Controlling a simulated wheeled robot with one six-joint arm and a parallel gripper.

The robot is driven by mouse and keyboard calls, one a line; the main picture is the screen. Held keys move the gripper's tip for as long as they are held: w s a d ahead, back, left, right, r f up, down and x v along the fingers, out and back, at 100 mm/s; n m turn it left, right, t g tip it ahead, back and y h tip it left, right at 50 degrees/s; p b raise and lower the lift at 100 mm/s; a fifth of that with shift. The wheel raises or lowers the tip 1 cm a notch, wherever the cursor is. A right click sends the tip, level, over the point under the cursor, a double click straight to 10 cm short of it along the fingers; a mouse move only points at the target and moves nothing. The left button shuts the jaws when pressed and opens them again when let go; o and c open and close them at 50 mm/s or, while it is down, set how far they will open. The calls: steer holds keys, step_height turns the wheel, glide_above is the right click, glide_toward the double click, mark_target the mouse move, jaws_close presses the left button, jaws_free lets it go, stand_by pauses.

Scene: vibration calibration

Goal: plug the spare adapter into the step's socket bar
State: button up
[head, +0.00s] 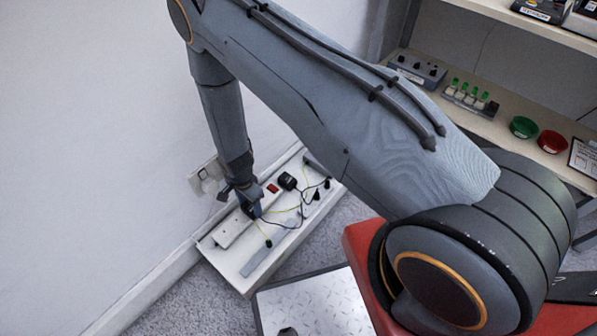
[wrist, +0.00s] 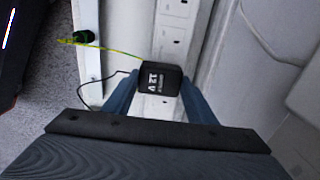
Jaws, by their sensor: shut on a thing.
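My gripper (wrist: 160,100) is shut on a black adapter (wrist: 160,78) with white "12 V" lettering; a thin black cord leaves its left side in the wrist view. The white socket bar (wrist: 172,45) runs behind the adapter, which hides part of it. I cannot tell whether the adapter touches the bar. In the head view my gripper (head: 250,207) is low over the socket bar (head: 232,227), which lies on the white step (head: 238,270). The held adapter is mostly hidden there. Another black adapter (head: 287,181) sits at the bar's far part, past a red switch (head: 272,188).
A yellow-green cord (wrist: 120,51) with a dark plug end (wrist: 80,38) lies left of the bar. Black plugs (head: 317,195) and a grey strip (head: 270,255) lie on the step. A wall outlet (head: 207,177) is close to my gripper's left. A shelf (head: 500,125) stands at right.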

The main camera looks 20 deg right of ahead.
mark_target(250, 206)
steer(key=shift+f, duration=0.1)
stand_by(0.7)
steer(key=o, duration=1.1)
steer(key=shift+r+p, duration=1.85)
steer(key=shift+r, duration=0.7)
step_height(250, 206, up, 8)
steer(key=p, duration=0.1)
steer(key=shift+f, duration=0.1)
